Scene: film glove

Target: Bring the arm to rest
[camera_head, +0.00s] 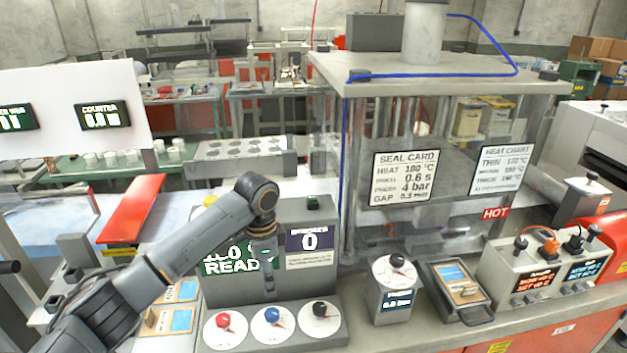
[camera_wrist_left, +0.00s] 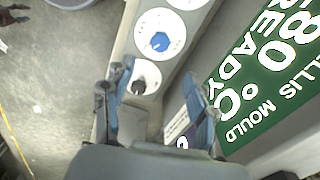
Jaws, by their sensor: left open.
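My left arm comes in from the lower left and bends down at the wrist, so the left gripper (camera_head: 268,290) hangs in front of the grey control box (camera_head: 300,212). In the left wrist view the gripper (camera_wrist_left: 155,82) is open, its two fingers apart with nothing between the tips. Below it is the dial panel (camera_head: 336,338) with a red knob (camera_head: 224,320), a blue knob (camera_head: 271,314) and a black knob (camera_head: 319,309). The blue knob (camera_wrist_left: 160,41) and black knob (camera_wrist_left: 138,87) also show in the wrist view. My arm partly covers the green display (camera_head: 222,262). My right gripper is not in view.
A glass-walled press (camera_head: 430,68) marked HOT stands right of the control box. A dial box (camera_head: 390,288), a tray (camera_head: 455,290) and a cabled control unit (camera_head: 545,270) stand along the bench front. A red slanted panel (camera_head: 134,208) is behind my arm.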

